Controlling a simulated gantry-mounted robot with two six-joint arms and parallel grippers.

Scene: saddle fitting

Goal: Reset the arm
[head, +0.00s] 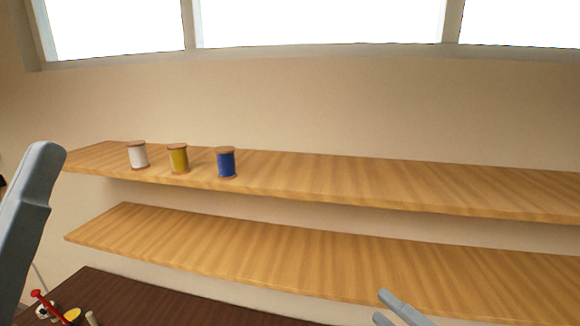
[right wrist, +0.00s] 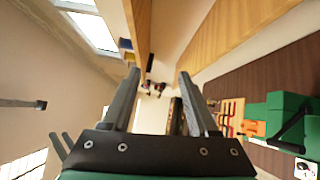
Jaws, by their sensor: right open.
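My right gripper (head: 381,307) shows at the bottom edge of the head view, in front of the lower shelf. In the right wrist view its two fingers (right wrist: 157,85) stand apart with nothing between them. A grey part of my left arm (head: 25,215) comes in at the left edge of the head view. I do not see my left gripper's fingers there.
White, yellow and blue thread spools (head: 226,163) stand on the upper shelf (head: 400,185). The lower shelf (head: 250,250) is bare. The dark table (head: 150,300) holds small items at its left. The right wrist view shows a green object (right wrist: 270,115) and a wooden rack (right wrist: 230,115).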

